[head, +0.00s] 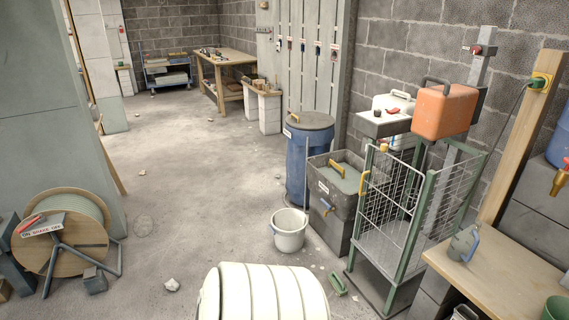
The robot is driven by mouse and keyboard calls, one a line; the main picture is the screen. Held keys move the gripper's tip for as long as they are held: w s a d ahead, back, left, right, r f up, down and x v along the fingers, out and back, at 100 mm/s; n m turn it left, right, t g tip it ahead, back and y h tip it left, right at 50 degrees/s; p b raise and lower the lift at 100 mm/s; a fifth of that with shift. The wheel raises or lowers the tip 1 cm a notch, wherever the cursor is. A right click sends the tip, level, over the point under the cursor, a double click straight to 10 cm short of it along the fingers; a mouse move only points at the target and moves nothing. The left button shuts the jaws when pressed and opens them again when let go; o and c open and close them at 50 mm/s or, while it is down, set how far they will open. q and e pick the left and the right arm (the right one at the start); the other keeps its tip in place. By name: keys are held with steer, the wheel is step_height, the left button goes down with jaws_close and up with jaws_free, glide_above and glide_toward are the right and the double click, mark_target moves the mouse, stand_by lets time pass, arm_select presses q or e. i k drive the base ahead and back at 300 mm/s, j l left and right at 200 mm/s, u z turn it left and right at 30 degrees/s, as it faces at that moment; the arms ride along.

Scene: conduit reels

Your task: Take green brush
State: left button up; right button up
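A small green thing (337,284), which looks like the green brush, lies on the concrete floor right of the bottom middle of the head view. It is beside the foot of the green-framed wire cage trolley (393,255), in front of the grey bin. It is small here, and its bristles cannot be made out. Neither of my grippers is in view.
A white bucket (289,232), a blue drum (308,165) and a grey bin (325,195) stand behind the brush. A wooden counter (500,265) is at right. A cable reel (62,240) stands at left. A cream ribbed form fills the bottom middle. Floor beyond is mostly clear.

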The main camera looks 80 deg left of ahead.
mark_target(334, 280)
steer(key=u, duration=1.95)
steer(key=i+j, duration=0.1)
steer(key=i+j+z, duration=0.25)
steer(key=i+j, duration=0.45)
steer(key=i+j+z, duration=0.25)
steer(key=i+j, duration=0.6)
